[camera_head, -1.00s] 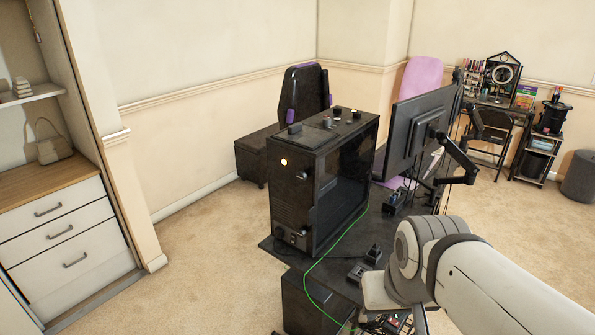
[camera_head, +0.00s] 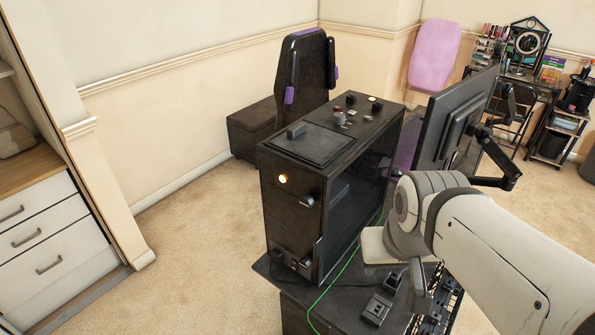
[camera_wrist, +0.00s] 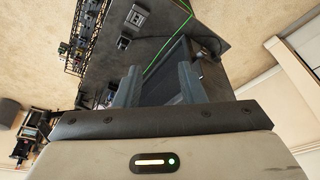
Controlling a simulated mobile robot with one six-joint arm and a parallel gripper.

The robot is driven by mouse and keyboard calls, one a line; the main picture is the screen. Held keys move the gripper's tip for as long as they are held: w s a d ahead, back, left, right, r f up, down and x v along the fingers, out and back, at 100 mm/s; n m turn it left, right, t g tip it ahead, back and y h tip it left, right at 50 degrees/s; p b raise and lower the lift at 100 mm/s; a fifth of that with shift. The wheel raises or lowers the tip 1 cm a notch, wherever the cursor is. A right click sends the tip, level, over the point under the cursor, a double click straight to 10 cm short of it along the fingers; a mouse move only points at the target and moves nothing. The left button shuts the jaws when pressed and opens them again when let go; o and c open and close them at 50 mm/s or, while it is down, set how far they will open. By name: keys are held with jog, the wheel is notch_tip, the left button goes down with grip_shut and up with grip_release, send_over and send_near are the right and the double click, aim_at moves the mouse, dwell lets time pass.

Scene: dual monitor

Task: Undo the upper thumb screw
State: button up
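A black computer case (camera_head: 291,225) stands upright on a dark desk, with a glass side panel (camera_head: 350,200) facing right. The upper thumb screw (camera_head: 307,201) sticks out of its front face, right of and below a glowing yellow button (camera_head: 283,179). Another dark knob (camera_head: 304,263) sits low on the same face. In the wrist view my gripper (camera_wrist: 158,82) is open, its two grey fingers apart with nothing held between them. The dark case shows beyond the fingers, but I cannot make out the upper screw there. In the head view my arm is right of the case; its fingers are not clear.
A monitor (camera_head: 455,118) on a black arm (camera_head: 497,155) stands behind my arm. A green cable (camera_head: 347,262) runs past the case's right base. A small black box (camera_head: 377,309) lies on the desk. Carpet (camera_head: 190,260) is open left of the case.

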jog(key=shift+s, duration=0.15)
jog(key=shift+o, duration=1.4)
jog(key=shift+w+f+b, duration=0.2)
jog(key=shift+f+b, duration=0.1)
jog(key=shift+b, duration=0.15)
jog(key=w+f+h+b, duration=0.1)
jog(key=f+b, duration=0.1)
jog(key=b, duration=0.1)
jog(key=w+f+h+b, duration=0.1)
jog(key=f+b, duration=0.1)
jog(key=b, duration=0.2)
jog(key=w+f+h+b, duration=0.1)
jog(key=f+b, duration=0.1)
jog(key=b, duration=0.1)
jog(key=shift+w+d+m, duration=0.3)
jog(key=m+t+h+b, duration=0.85)
jog(key=t+b, duration=0.25)
jog(key=b, duration=1.6)
send_near(304, 204)
jog(key=x, duration=0.2)
jog(key=shift+m+y, duration=0.25)
jog(key=shift+m, duration=0.2)
jog(key=x, duration=0.7)
jog(key=shift+d+r+b, duration=0.1)
jog(key=shift+r+b, duration=0.05)
jog(key=shift+b, duration=0.2)
